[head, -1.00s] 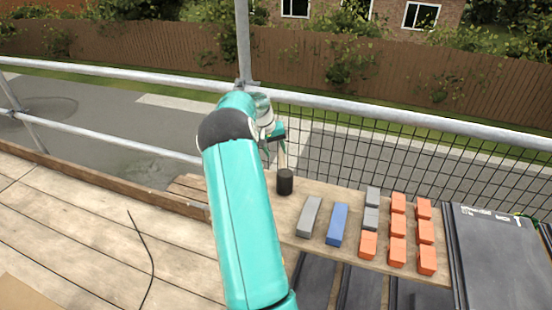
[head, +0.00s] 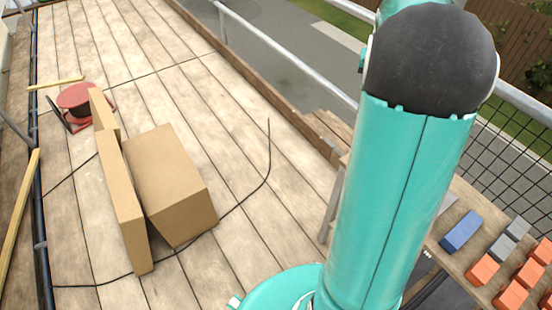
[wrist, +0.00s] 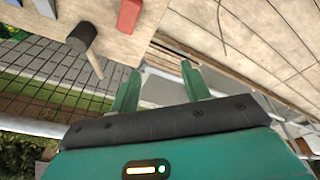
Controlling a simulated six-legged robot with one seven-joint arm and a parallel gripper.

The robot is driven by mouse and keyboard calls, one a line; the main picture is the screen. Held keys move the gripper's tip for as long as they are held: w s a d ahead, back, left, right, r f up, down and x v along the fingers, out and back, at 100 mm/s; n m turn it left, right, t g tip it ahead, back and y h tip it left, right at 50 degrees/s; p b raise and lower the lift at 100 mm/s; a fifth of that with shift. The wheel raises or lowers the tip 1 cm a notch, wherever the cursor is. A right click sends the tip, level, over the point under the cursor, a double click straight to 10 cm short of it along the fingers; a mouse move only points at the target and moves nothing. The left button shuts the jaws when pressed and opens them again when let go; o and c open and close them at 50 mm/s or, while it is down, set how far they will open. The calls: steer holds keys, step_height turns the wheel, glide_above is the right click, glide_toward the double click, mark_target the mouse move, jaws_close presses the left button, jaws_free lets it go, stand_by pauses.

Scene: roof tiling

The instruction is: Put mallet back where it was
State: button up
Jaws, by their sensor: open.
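The mallet, with a dark cylindrical head (wrist: 82,38) and a pale wooden handle (wrist: 95,64), shows in the wrist view. It stands head down on the wooden bench (wrist: 105,42), near its edge, with the handle pointing up. My gripper (wrist: 162,78) is open, its two green fingers apart with nothing between them. The handle is outside the fingers, to the left of them in the wrist view. In the head view, my arm hides the mallet and the gripper.
A red block (wrist: 128,15) lies on the bench beside the mallet. A blue block (head: 460,231) and several orange and grey blocks sit on the bench at right. Cardboard boxes (head: 170,180) and a red reel (head: 76,98) stand on the deck. A metal rail (head: 285,58) runs behind.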

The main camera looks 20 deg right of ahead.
steer(key=s+a+r+n+t, duration=0.1)
steer(key=s+a+r, duration=0.1)
steer(key=a, duration=0.6)
steer(key=s+a+r+n+t+y, duration=0.1)
steer(key=a+r+n, duration=0.1)
steer(key=a, duration=0.6)
steer(key=s+a+r+n, duration=0.1)
steer(key=s+a+r, duration=0.15)
steer(key=a, duration=0.45)
steer(key=s+a+f+n+t+y, duration=0.1)
steer(key=s+a+n, duration=0.3)
steer(key=s+a, duration=0.6)
steer(key=a+f+t, duration=0.1)
steer(key=a, duration=0.3)
steer(key=shift+s, duration=0.25)
